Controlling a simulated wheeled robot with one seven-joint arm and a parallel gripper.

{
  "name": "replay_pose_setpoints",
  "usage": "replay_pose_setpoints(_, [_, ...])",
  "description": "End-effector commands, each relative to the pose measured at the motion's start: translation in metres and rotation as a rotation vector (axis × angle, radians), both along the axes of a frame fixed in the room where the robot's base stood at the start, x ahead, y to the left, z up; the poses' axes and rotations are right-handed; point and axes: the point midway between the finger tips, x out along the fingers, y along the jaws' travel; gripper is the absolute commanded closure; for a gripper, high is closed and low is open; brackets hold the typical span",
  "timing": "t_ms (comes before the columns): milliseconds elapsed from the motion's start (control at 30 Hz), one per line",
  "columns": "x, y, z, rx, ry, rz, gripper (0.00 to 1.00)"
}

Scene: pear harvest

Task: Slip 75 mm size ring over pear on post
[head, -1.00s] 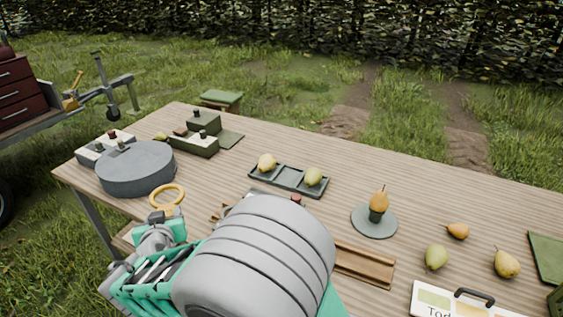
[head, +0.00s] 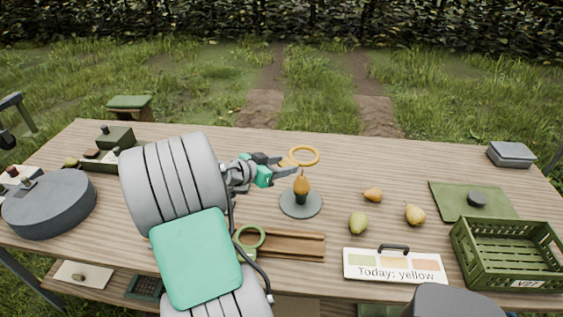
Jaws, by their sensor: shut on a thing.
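The pear (head: 302,183) is orange-brown and stands upright on a short dark post (head: 301,198) with a round grey base (head: 301,207). My gripper (head: 287,162) is shut on the yellow-orange size ring (head: 304,156) by its tab at the left. The ring is held roughly level, above and behind the pear in the head view. It appears apart from the pear; the exact height gap is hard to tell. A second ring, green (head: 249,239), is beside the brown wooden rack (head: 284,244), partly behind my arm.
A yellow-green pear (head: 358,223), a yellow pear (head: 415,214) and a small orange pear (head: 373,194) lie right of the post. A "Today: yellow" sign (head: 394,266), green crate (head: 506,257) and green mat (head: 472,202) stand farther right. A grey round drum (head: 49,203) is at left.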

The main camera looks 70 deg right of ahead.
Motion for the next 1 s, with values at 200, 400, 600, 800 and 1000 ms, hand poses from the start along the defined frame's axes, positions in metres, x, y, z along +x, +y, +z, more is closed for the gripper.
replay_pose_setpoints(200, [-0.002,-0.001,-0.007,0.0,-0.001,-0.006,0.91])
replay_pose_setpoints(400, [-0.002,-0.001,-0.018,0.0,-0.001,-0.004,0.91])
replay_pose_setpoints(600, [-0.001,0.0,-0.028,0.0,0.0,-0.003,0.91])
replay_pose_setpoints(800, [-0.001,0.0,-0.038,0.0,-0.001,-0.003,0.91])
replay_pose_setpoints(1000, [-0.001,0.0,-0.049,0.0,0.0,-0.003,0.91])
